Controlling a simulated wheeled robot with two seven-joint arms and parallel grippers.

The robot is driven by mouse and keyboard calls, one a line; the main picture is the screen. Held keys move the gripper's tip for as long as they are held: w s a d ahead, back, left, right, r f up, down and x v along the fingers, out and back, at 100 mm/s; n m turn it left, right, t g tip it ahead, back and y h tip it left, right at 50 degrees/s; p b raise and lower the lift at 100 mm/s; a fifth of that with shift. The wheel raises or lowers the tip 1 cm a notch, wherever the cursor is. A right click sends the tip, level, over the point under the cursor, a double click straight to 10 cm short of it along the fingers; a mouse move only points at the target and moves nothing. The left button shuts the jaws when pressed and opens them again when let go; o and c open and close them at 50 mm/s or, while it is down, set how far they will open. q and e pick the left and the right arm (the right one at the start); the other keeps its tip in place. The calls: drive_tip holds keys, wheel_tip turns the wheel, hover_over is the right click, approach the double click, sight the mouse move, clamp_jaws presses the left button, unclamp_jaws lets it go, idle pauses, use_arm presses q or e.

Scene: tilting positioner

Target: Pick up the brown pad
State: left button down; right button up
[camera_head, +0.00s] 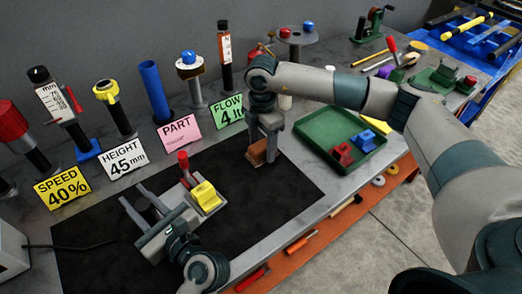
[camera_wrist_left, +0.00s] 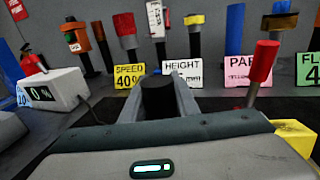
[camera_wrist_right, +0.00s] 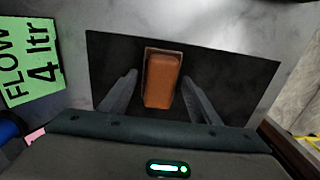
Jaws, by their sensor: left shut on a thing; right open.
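The brown pad (camera_head: 257,153) is a small orange-brown block near the right back edge of the black mat. It also shows in the right wrist view (camera_wrist_right: 163,82), with a thin paler brown edge behind it. My right gripper (camera_head: 264,157) points down over it. Its fingers are open, one on each side, with gaps to the pad in the right wrist view. My left gripper (camera_head: 134,194) is low over the left part of the mat. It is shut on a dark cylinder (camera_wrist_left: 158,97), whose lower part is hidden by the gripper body.
A black mat (camera_head: 95,255) covers the table front. A yellow block with a red-handled part (camera_head: 205,196) stands right of my left gripper. A green tray (camera_head: 318,152) with red and blue pieces lies right of my right gripper. Label cards and upright tools line the back.

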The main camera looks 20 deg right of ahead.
sight(262, 144)
drive_tip(key=c, duration=1.3)
drive_tip(key=shift+o, duration=0.2)
drive_tip(key=shift+r, duration=0.15)
wheel_tip(262, 144, up, 10)
drive_tip(key=shift+f, duration=0.1)
